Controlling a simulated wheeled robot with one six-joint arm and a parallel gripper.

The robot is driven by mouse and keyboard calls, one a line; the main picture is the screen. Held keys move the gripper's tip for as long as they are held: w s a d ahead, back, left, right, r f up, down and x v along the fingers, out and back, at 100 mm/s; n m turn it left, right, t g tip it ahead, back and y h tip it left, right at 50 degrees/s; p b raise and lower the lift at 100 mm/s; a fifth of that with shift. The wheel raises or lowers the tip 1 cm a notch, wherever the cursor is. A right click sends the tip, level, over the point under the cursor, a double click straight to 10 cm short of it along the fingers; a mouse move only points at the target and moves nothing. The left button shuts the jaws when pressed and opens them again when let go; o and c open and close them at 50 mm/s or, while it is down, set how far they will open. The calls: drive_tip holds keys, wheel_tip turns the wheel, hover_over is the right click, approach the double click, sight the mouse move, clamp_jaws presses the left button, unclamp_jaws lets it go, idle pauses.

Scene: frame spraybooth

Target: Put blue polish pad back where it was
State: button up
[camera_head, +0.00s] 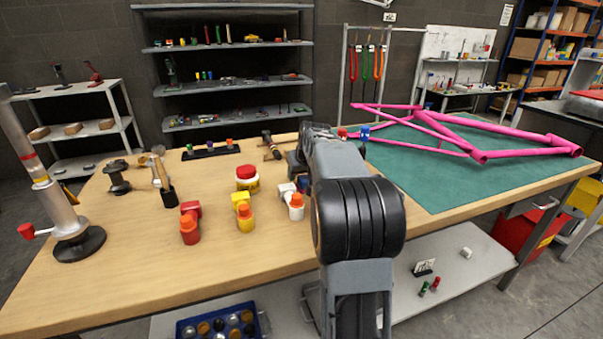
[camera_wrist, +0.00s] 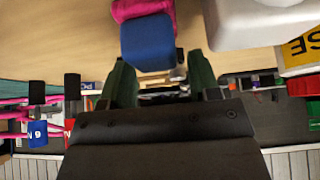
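I cannot tell whether this block is the blue polish pad. In the head view my arm hides the gripper. A blue crate (camera_head: 258,321) on the lower shelf holds several round pieces in different colours; I cannot tell which of them are pads.
Red (camera_head: 189,226), yellow (camera_head: 244,214) and white (camera_head: 296,206) bottles stand on the wooden bench left of my arm. A black rack (camera_head: 212,152) with small coloured pieces is behind them. A pink bike frame (camera_head: 520,145) lies on the green mat (camera_head: 440,193) at right.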

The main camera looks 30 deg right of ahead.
drive_tip(key=shift+o, duration=0.2)
drive_tip(key=p+v, duration=0.2)
drive_tip(key=v, duration=1)
idle(0.4)
